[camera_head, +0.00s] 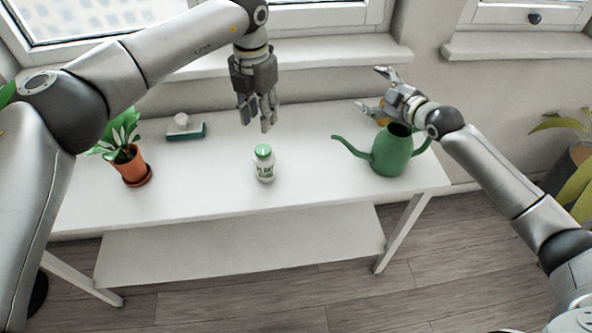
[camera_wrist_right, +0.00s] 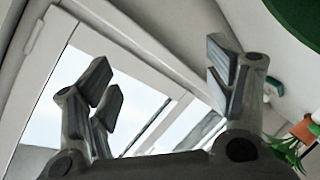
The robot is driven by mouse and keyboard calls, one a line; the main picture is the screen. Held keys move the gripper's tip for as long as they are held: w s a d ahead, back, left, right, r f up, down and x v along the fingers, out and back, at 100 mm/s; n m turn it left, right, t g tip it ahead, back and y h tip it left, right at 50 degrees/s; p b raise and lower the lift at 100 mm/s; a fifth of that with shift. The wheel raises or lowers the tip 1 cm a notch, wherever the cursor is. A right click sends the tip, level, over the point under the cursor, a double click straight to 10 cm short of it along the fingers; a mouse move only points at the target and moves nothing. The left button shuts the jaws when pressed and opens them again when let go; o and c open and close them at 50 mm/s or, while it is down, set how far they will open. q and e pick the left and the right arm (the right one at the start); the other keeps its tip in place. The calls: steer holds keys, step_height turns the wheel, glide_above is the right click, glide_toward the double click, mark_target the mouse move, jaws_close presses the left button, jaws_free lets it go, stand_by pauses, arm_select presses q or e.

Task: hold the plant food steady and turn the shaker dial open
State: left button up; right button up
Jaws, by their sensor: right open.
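The plant food (camera_head: 264,164) is a small white bottle with a green shaker cap (camera_head: 263,151). It stands upright on the white table, near the middle. The dial's setting is too small to make out. My left gripper (camera_head: 260,126) points down above and behind the bottle, apart from it, with its fingers spaced and nothing between them. My right gripper (camera_head: 373,90) is open and empty behind the watering can, well to the right of the bottle.
A green watering can (camera_head: 391,152) stands at the table's right, close to my right gripper. A yellow thing behind it is partly hidden. A potted plant (camera_head: 131,166) and a teal-and-white sponge or brush (camera_head: 186,130) are at left. The table (camera_head: 210,190) is clear around the bottle.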

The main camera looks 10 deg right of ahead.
steer(key=s+a+r+n+g+y, duration=0.1)
steer(key=s+a+y, duration=0.15)
steer(key=a, duration=0.55)
steer(key=s+a+g+y, duration=0.1)
steer(key=s+a+y, duration=0.1)
steer(key=s+a, duration=0.35)
steer(key=m+g, duration=0.3)
steer(key=m, duration=0.2)
glide_toward(265, 164)
steer(key=shift+y, duration=0.35)
steer(key=f, duration=0.1)
steer(key=w+f, duration=0.2)
steer(key=shift+w+d+f, duration=0.2)
steer(key=shift+d+f, duration=0.05)
steer(key=shift+d, duration=0.05)
steer(key=shift+w+a+f+m, duration=0.1)
steer(key=shift+a+f+m, duration=0.1)
steer(key=shift+m, duration=0.1)
steer(key=x, duration=1)
steer(key=shift+w, duration=0.2)
